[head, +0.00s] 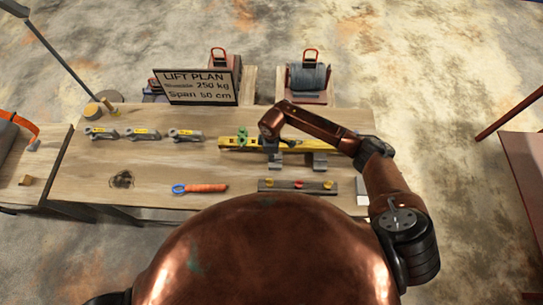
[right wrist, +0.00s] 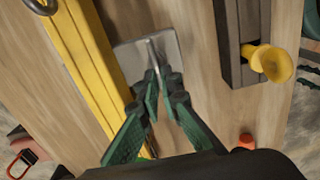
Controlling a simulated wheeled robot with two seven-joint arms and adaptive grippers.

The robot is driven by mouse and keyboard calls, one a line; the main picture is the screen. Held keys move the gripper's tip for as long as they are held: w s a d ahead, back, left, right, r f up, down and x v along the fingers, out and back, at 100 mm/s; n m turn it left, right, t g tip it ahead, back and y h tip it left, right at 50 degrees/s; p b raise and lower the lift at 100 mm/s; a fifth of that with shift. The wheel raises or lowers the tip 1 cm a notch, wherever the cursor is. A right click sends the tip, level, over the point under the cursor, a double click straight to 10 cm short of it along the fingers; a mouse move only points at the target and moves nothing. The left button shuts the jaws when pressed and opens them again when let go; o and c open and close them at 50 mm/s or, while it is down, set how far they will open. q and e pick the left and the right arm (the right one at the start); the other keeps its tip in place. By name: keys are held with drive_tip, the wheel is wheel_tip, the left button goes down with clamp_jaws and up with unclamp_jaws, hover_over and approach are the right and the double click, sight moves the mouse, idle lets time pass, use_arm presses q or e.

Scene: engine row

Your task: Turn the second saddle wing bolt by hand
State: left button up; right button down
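A yellow beam (head: 300,144) lies across the back half of the bench, with a green fitting (head: 242,138) near its left end. Two grey saddle blocks show at its front edge, a left one (head: 275,161) and a right one (head: 319,161). My right gripper (right wrist: 156,76) points down at the left block beside the beam. In the right wrist view its green fingers converge close together at a thin upright grey fin on a plate (right wrist: 170,50). The fin may be the wing bolt; whether the tips pinch it cannot be told. My left gripper is out of view.
A lift plan sign (head: 199,87) stands at the back.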

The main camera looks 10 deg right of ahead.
drive_tip(key=shift+w+r, duration=0.2)
drive_tip(key=shift+w, duration=0.05)
drive_tip(key=c, duration=2.2)
unclamp_jaws()
drive_tip(key=shift+s+f, duration=0.1)
drive_tip(key=shift+s, duration=0.05)
drive_tip(key=shift+o, duration=0.2)
wheel_tip(320, 180, up, 12)
